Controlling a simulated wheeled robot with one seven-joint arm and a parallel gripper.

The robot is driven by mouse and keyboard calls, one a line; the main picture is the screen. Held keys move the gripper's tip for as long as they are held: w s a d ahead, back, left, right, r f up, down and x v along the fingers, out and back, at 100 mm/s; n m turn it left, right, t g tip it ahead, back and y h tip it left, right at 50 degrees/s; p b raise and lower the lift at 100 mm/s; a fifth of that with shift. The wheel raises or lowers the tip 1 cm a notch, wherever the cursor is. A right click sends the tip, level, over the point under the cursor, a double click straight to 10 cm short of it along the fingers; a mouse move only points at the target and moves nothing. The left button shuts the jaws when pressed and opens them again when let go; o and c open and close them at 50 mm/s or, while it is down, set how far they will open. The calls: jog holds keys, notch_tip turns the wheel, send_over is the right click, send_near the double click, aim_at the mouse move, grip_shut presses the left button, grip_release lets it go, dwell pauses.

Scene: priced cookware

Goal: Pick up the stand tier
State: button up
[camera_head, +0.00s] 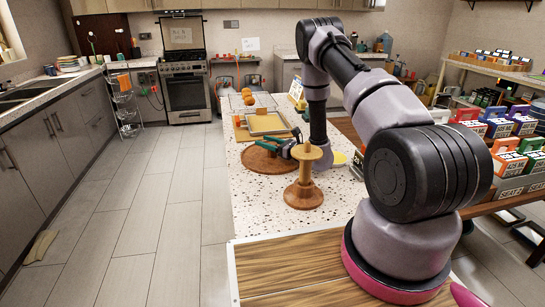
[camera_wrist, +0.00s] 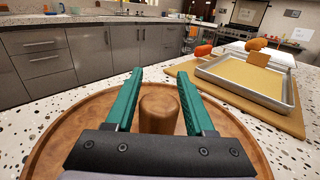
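The stand tier looks like a round brown wooden plate (camera_head: 257,162) lying on the speckled counter; it fills the lower wrist view (camera_wrist: 55,130). A short wooden post (camera_wrist: 159,106) rises from its middle. My gripper (camera_head: 275,143) is low over the plate, reaching in from the right in the head view. In the wrist view its two teal fingers (camera_wrist: 158,80) are open, one on each side of the post. Narrow gaps seem to show beside the post, so I cannot tell of any contact. A wooden stand (camera_head: 305,182) with a round base and pale top stands nearer on the counter.
A metal tray (camera_wrist: 245,80) on a wooden board (camera_wrist: 285,118) lies just beyond the plate. Oranges (camera_head: 247,96) sit farther back. Priced boxes (camera_head: 508,165) fill a shelf at right. The counter left of the near stand is bare.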

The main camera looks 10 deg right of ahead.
grip_shut()
dwell(1.2)
